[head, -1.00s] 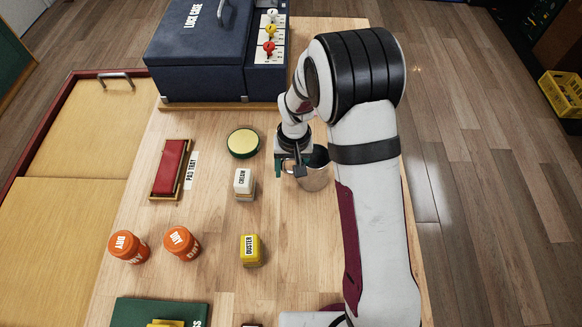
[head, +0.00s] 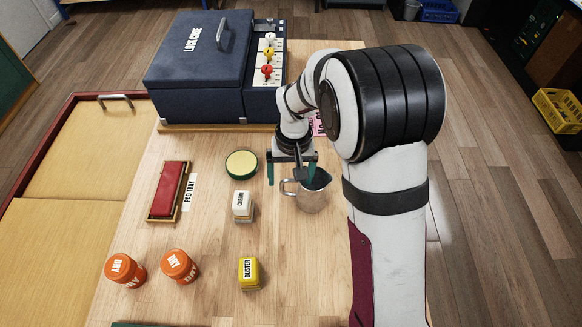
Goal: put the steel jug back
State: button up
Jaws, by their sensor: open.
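The steel jug (head: 313,196) stands upright on the wooden bench, with its handle on the left side. My gripper (head: 291,180) is open just above and behind the handle. Its left finger is left of the handle, and its right finger overlaps the jug's mouth in the picture. I cannot tell whether that finger is inside the mouth or above it. The jaws hold nothing that I can see.
The blue lock case (head: 198,60) stands at the back. Left of the jug are the cream block (head: 242,204), a round yellow-topped tin (head: 242,164), the duster block (head: 249,272), the pad tray (head: 168,192) and two orange pots (head: 180,265). A pink label (head: 318,124) shows behind my arm.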

jog(key=s+d+r+m, duration=0.3)
jog(key=s+d+r, duration=0.2)
jog(key=s+r, duration=0.75)
jog(key=s+d+m+y, duration=0.1)
jog(key=s+d+m, duration=0.1)
jog(key=s, duration=1.1)
jog(key=shift+r+m, duration=0.15)
jog(key=shift+m, duration=0.55)
